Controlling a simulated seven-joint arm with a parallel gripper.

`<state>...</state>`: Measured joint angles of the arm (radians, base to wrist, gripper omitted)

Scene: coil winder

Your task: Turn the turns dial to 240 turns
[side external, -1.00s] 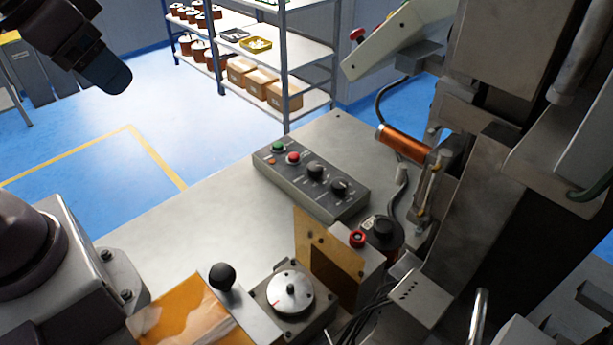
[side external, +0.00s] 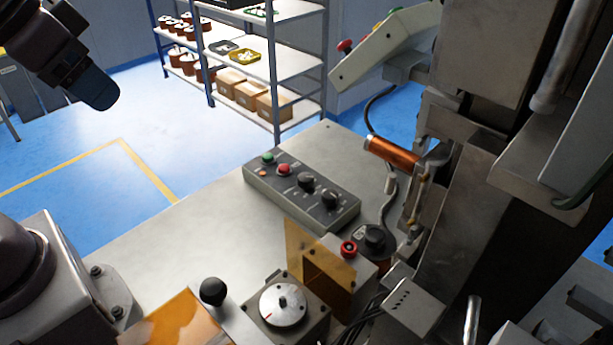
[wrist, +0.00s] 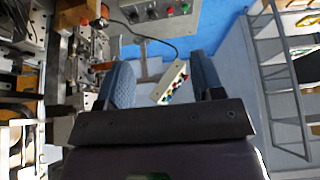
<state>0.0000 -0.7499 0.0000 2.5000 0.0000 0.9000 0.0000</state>
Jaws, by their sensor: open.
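A round silver dial (side external: 283,304) with a small dark knob at its centre and a red mark at its lower left sits on a square grey block near the bottom of the side external view. A grey control box (side external: 300,195) on the bench carries two dark knobs (side external: 306,181) (side external: 330,199). I cannot read any scale or lettering, so I cannot tell which is the turns dial. My gripper (side external: 102,98) hangs at the upper left, well away from the dial and the box. In the wrist view my gripper (wrist: 163,82) has its blue fingers apart, with nothing held between them.
An amber plate (side external: 304,258), a red button (side external: 348,248) and a black ball handle (side external: 213,291) stand close around the silver dial. A copper coil (side external: 393,153) and the large machine fill the right. The bench's left part (side external: 170,245) is clear.

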